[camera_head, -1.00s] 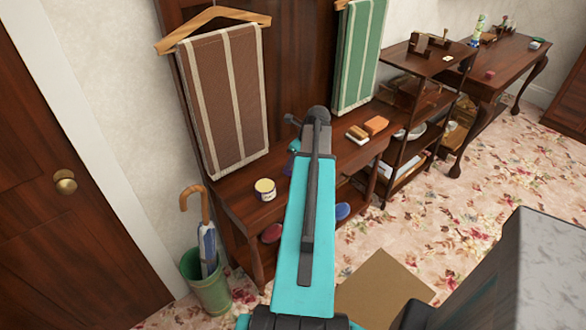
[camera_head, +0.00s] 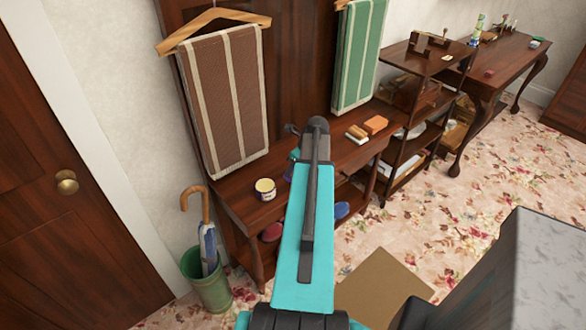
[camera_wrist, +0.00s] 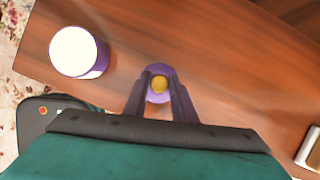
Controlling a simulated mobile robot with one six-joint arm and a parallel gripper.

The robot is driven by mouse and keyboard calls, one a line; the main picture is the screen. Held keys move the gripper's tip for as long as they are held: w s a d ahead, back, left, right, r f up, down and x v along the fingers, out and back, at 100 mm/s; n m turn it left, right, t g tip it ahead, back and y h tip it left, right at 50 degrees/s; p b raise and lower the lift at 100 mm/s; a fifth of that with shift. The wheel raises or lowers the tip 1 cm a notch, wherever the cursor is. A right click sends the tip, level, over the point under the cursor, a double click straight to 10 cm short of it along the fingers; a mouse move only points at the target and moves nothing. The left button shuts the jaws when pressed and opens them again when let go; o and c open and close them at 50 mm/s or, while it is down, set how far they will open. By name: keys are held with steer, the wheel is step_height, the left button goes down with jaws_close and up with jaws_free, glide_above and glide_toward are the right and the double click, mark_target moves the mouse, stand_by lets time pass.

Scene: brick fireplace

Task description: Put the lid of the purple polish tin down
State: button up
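The purple polish tin (camera_head: 265,195) stands upright on the dark wooden bench (camera_head: 240,205). It looks lidless, with a pale inside, and shows at upper left in the wrist view (camera_wrist: 101,60). The lid (camera_wrist: 158,70), a purple disc with a yellow round centre, is between the fingertips of my gripper (camera_wrist: 159,82) in the wrist view. The fingers are closed in on it, to the right of the tin and apart from it. The lid's height over the bench is hard to judge.
An orange block (camera_head: 376,124) and a brown-and-white block (camera_head: 357,133) lie farther right on the bench. Hanging brown (camera_head: 225,95) and green (camera_head: 358,55) striped cloths are behind it. Bare wood surrounds my gripper. A green umbrella bin (camera_head: 208,285) stands left.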

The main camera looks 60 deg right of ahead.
steer(key=o, duration=0.3)
steer(key=shift+r, duration=0.15)
steer(key=b+v, duration=0.2)
steer(key=v, duration=1)
stand_by(0.4)
stand_by(0.7)
